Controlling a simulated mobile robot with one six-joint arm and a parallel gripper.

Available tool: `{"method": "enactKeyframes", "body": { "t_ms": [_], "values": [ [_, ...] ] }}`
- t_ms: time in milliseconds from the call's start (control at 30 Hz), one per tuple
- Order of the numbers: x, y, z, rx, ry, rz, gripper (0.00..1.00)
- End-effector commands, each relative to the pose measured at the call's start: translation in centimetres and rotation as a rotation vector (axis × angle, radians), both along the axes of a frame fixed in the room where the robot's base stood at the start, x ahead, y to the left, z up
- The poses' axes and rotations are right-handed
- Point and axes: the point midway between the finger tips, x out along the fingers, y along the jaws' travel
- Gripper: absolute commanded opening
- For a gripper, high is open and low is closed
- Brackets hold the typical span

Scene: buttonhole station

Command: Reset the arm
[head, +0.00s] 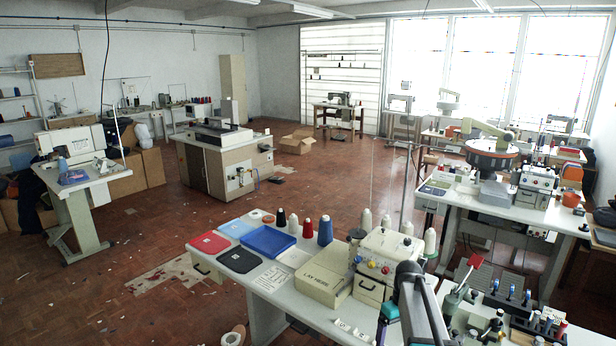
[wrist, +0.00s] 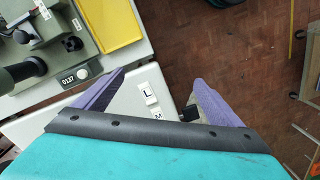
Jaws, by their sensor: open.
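My gripper (wrist: 157,74) shows in the wrist view as two purple fingers spread wide apart beyond a teal body with a dark edge. It is open, with nothing held between the fingers. White size labels marked L (wrist: 149,93) and M (wrist: 158,114) lie on the pale table below, seen in the gap between the fingers. In the head view part of my arm (head: 420,305) reaches over the front table at the lower right; the fingertips cannot be made out there.
The front table (head: 228,281) holds a blue tray (head: 267,241), coloured pads, thread cones (head: 325,231), a "LAY HERE" box (head: 322,280) and a machine (head: 384,262). In the wrist view a green machine (wrist: 95,45) and yellow tray (wrist: 113,22) are at left.

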Motion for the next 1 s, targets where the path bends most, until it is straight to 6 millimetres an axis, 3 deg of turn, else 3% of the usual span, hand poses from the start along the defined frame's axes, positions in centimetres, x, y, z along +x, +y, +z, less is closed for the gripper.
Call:
{"method": "enactKeyframes", "body": {
  "t_ms": [33, 500, 1000],
  "values": [
    [-1.3, 0.8, -0.8, -0.003, 0.001, -0.018, 0.9],
    [-8.7, 6.2, -6.7, -0.031, -0.025, -0.219, 0.9],
    [-15.4, 9.8, -10.2, -0.046, -0.053, -0.391, 0.9]
  ]
}}
